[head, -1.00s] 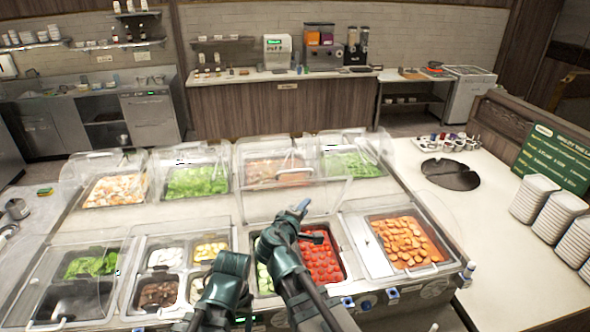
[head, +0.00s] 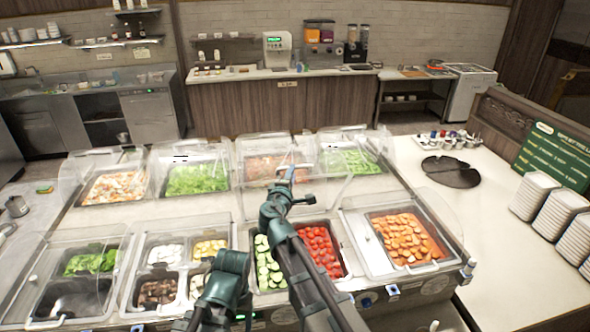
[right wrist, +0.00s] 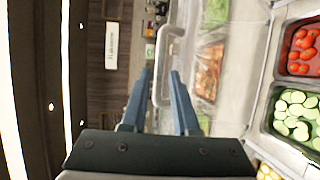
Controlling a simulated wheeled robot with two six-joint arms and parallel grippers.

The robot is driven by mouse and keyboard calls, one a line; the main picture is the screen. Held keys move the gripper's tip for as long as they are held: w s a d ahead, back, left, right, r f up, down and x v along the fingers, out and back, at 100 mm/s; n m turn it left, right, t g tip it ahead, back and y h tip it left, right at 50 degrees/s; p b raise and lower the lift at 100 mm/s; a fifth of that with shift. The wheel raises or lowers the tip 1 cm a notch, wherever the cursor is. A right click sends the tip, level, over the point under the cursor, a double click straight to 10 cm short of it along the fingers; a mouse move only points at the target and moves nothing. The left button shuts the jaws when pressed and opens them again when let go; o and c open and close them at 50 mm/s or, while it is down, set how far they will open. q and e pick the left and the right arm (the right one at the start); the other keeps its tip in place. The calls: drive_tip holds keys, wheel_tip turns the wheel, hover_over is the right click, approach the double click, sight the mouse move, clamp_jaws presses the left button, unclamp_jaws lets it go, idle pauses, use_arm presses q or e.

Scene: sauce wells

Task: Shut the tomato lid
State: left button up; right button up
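The well with red tomatoes (head: 321,250) and sliced cucumber (head: 268,268) is at the front middle. Its clear tomato lid (head: 335,190) stands raised at the well's far side. My right gripper (head: 291,174) is at the raised lid's upper edge. In the right wrist view its two blue fingers (right wrist: 161,85) are apart, with a pale handle (right wrist: 168,32) just beyond the tips. I cannot tell whether the fingers touch it. The tomatoes also show at the right of that view (right wrist: 302,48). A link of my left arm shows at the front; its gripper does not.
A covered well of orange slices (head: 408,240) is to the right. Wells of greens (head: 92,262) and of small pans (head: 165,254) are to the left. Back wells, one with lettuce (head: 198,180), lie beyond. The right counter (head: 510,260) has free room.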

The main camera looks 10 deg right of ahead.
drive_tip(key=shift+x, duration=2.4)
drive_tip(key=shift+c, duration=0.2)
clamp_jaws()
